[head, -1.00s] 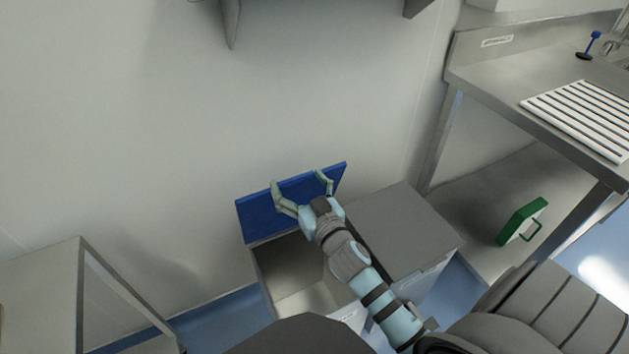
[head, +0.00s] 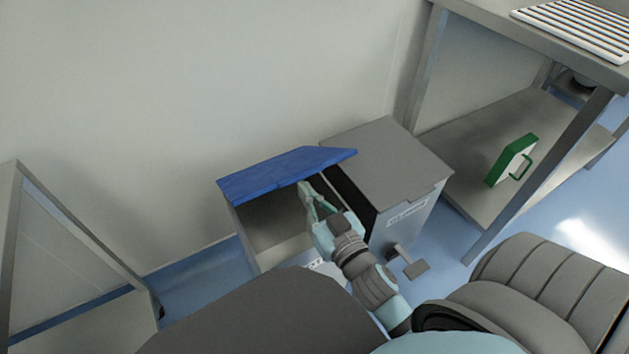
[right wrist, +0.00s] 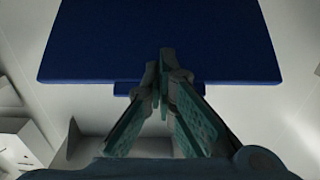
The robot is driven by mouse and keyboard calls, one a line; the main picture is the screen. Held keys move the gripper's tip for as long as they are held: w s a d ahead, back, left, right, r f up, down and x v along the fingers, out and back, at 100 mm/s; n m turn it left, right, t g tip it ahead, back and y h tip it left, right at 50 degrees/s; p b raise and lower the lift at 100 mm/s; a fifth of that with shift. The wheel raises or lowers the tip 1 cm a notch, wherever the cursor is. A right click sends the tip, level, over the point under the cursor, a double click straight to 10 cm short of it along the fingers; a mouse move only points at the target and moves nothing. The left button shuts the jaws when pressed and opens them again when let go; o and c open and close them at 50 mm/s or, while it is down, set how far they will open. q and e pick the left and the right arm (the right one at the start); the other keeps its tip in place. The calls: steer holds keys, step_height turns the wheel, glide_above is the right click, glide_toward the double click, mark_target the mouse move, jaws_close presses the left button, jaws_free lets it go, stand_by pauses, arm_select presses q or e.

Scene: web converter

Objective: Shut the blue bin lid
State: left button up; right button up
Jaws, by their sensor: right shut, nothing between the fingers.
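The blue bin lid (head: 280,172) is partly open in the head view, tilted over the back of its grey bin (head: 265,222). The bin's front part is open and its inside shows. My right gripper (head: 304,187) is shut and empty, with its fingertips at the lid's front edge; whether they touch it I cannot tell. In the right wrist view the lid (right wrist: 100,45) fills the upper middle, and the shut fingertips (right wrist: 165,62) overlap its near edge. My left gripper is out of view.
A second bin with a grey lid (head: 387,155) stands close on the right, with a pedal (head: 416,269) at its front. A metal frame (head: 75,250) stands at the left.

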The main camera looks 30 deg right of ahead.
steer(key=o, duration=0.6)
steer(key=shift+w+r, duration=0.1)
steer(key=shift+r, duration=0.1)
steer(key=o, duration=1.6)
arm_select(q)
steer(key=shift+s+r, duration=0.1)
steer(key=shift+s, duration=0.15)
arm_select(e)
steer(key=shift+r, duration=0.1)
